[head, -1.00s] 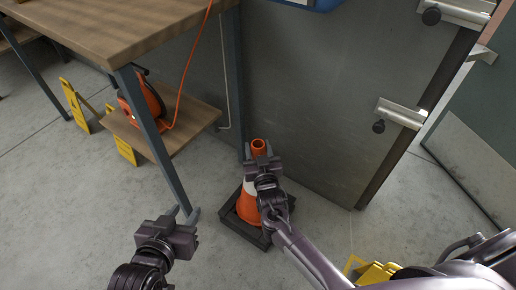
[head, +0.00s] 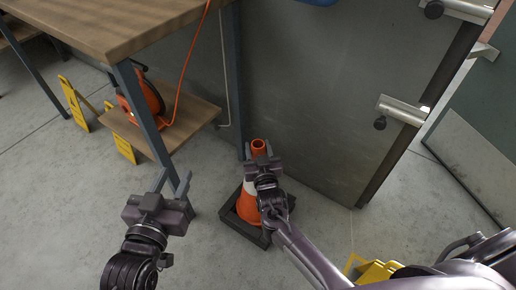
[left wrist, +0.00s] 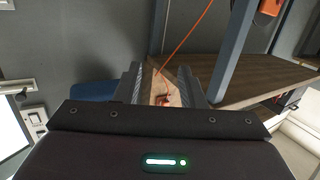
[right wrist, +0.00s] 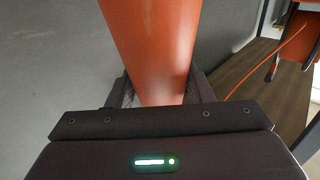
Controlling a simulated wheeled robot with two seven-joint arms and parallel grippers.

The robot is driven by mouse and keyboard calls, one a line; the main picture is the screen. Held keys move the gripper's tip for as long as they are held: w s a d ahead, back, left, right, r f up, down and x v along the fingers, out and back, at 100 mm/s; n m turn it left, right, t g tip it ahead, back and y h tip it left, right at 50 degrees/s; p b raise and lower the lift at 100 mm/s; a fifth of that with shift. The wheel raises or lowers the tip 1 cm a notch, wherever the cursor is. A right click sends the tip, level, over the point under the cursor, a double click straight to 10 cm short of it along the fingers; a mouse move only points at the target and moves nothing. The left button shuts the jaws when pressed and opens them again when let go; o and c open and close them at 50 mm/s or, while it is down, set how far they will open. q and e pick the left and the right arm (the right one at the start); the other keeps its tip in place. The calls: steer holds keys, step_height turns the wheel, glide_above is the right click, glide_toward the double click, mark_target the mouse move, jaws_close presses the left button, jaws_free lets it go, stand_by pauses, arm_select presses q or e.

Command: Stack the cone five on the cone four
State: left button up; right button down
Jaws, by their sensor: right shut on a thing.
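An orange cone with a white band and a dark square base (head: 247,212) stands upright on the floor by the metal panel. I see no number on it, so I cannot tell whether it is cone four or cone five, or whether two cones are nested. My right gripper (head: 260,150) is shut on the upper part of this cone, which also fills the middle of the right wrist view (right wrist: 152,45). My left gripper (head: 172,182) is open and empty, left of the cone and above the floor. In the left wrist view its fingers (left wrist: 161,85) stand apart.
A wooden table (head: 110,28) with a lower shelf (head: 195,113) stands at the left, its metal leg near my left gripper. An orange hose reel (head: 145,100) sits on the shelf. Yellow floor signs (head: 74,103) stand further left. The grey panel (head: 310,100) closes off the back.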

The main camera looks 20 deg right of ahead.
steer(key=shift+w+f+b, duration=0.1)
steer(key=shift+f+b, duration=0.2)
steer(key=shift+b, duration=0.15)
steer(key=shift+f, duration=0.25)
arm_select(q)
step_height(320, 180, up, 10)
steer(key=t+h, duration=0.2)
steer(key=t, duration=0.3)
steer(key=shift+a+r, duration=0.15)
steer(key=shift+a, duration=0.25)
arm_select(e)
steer(key=shift+f, duration=0.15)
arm_select(q)
steer(key=shift+r, duration=0.1)
arm_select(e)
steer(key=shift+f, duration=0.1)
steer(key=c, duration=0.6)
jaws_free()
